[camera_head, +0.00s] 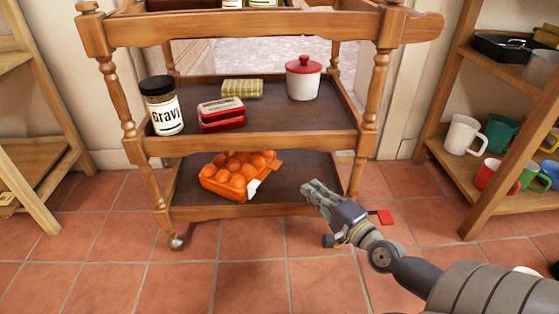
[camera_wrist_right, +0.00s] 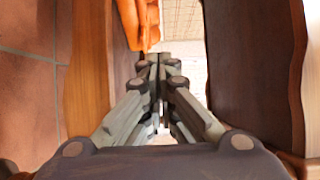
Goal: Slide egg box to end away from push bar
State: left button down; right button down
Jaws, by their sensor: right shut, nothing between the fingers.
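The orange egg box (camera_head: 232,187) with several eggs sits on the bottom shelf of the wooden trolley, left of the shelf's middle. The trolley's push bar (camera_head: 425,27) sticks out at the upper right. My right gripper (camera_head: 312,188) is shut and empty at the right part of the bottom shelf, to the right of the egg box, with a gap between them. In the right wrist view the shut fingertips (camera_wrist_right: 160,62) are just below the orange egg box (camera_wrist_right: 128,20), which is only partly visible. My left gripper is not in view.
The middle shelf (camera_head: 270,119) hangs above and holds a gravy jar (camera_head: 163,107), a red tin (camera_head: 221,115), a yellow checked item (camera_head: 242,88) and a red-lidded pot (camera_head: 303,78). A mug rack (camera_head: 490,205) stands right. The bottom shelf left of the egg box (camera_head: 187,192) has little room.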

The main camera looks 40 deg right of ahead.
aim_at(246, 168)
jog(key=w+p, duration=0.1)
jog(key=w, duration=1.2)
jog(key=shift+w, duration=0.35)
jog(key=shift+w+a, duration=0.1)
jog(key=shift+w, duration=0.75)
jog(key=shift+a+r+p, duration=0.1)
jog(key=shift+a+p, duration=0.25)
jog(key=shift+p, duration=0.25)
jog(key=a+p, duration=0.1)
jog(key=a, duration=0.1)
jog(key=w+a+p, duration=0.1)
jog(key=a+p, duration=0.1)
jog(key=shift+w+a+r, duration=0.15)
jog(key=shift+a, duration=0.15)
jog(key=a, duration=0.2)
jog(key=w+a+p, duration=0.1)
jog(key=a, duration=0.1)
jog(key=shift+a+f, duration=0.2)
jog(key=shift+a, duration=0.15)
jog(key=shift+f, duration=0.1)
